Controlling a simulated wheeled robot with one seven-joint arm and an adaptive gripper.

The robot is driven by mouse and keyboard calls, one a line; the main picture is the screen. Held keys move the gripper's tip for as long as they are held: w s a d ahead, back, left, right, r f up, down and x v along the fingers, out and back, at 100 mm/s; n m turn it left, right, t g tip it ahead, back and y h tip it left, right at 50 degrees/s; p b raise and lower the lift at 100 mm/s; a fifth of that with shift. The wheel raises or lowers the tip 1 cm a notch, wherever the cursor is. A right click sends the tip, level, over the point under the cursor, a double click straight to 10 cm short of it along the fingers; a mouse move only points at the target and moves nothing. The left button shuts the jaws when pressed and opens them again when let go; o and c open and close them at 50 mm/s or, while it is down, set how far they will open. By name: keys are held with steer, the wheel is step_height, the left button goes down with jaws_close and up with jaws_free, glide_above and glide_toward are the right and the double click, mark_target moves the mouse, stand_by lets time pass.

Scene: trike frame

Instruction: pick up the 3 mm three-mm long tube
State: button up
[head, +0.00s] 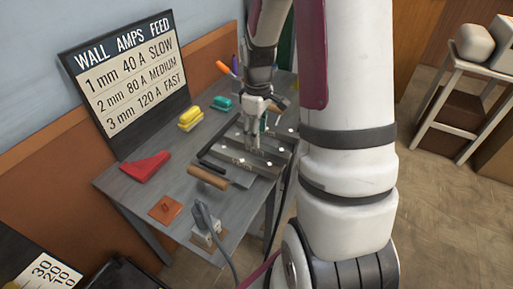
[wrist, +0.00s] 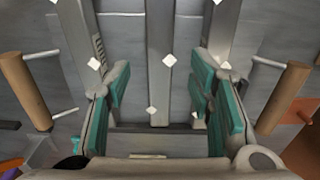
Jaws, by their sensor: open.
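Several long grey metal tubes lie side by side on the workbench (head: 135,187), with small white diamond marks on and around them. In the wrist view one tube (wrist: 160,50) runs between my fingers, with another tube (wrist: 83,38) to the left and another (wrist: 222,38) to the right. I cannot tell which is the 3 mm long tube. My gripper (head: 253,143) points down over the tubes in the head view. In the wrist view its teal-padded fingers (wrist: 160,90) are apart, either side of the middle tube, with nothing gripped. Their height above it is unclear.
A brown-handled tool (head: 208,178), red wedge-shaped piece (head: 147,166), orange square (head: 165,208), yellow block (head: 190,119) and teal block (head: 221,103) lie on the bench. A sign (head: 125,80) leans behind it. A stool (head: 465,85) stands right. My arm hides part of the bench.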

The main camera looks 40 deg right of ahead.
step_height(320, 180, down, 4)
steer(key=shift+f+b, duration=0.15)
steer(key=shift+b, duration=0.15)
steer(key=shift+c, duration=0.3)
steer(key=shift+w, duration=0.1)
jaws_close()
